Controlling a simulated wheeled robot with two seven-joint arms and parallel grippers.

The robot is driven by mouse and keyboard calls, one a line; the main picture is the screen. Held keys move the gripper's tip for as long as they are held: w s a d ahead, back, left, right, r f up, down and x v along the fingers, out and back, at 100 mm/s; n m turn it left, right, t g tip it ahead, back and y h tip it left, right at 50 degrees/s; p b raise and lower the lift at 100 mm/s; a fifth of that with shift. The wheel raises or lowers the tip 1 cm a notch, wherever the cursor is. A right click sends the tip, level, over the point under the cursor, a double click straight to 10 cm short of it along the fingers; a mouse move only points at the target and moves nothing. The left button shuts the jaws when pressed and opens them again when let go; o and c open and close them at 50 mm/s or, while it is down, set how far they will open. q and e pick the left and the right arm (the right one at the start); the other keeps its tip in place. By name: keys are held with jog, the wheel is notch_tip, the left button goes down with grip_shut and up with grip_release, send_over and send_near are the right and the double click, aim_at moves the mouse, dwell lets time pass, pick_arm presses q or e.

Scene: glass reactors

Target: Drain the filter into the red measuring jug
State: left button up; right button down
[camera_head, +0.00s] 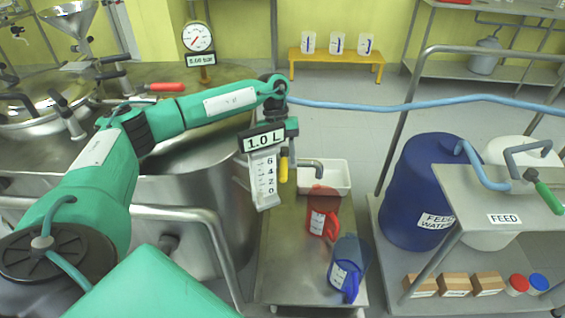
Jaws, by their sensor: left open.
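The filter appears to be the big steel vessel (205,195) at the left, with a pressure gauge (198,37) above it. A sign (264,141) reading 1.0 L hangs over a scale strip (265,180) at its right side. A short yellow handle (284,168) and a bent metal spout (312,164) show beside it. The red measuring jug (322,212) stands on a steel bench below and right of the spout. My left gripper (291,143) is open, pointing down just above the yellow handle; whether they touch is unclear. My right gripper is not in view.
A white basin (337,178) lies behind the red jug, and a blue jug (348,268) stands in front of it on the bench (285,270). A blue drum (415,190) and a shelf (500,205) stand at the right. A blue hose (430,104) crosses behind.

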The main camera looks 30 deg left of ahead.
pick_arm(q)
jog(key=shift+x, duration=0.95)
jog(key=shift+c, duration=0.2)
grip_shut()
jog(key=shift+r, duration=0.1)
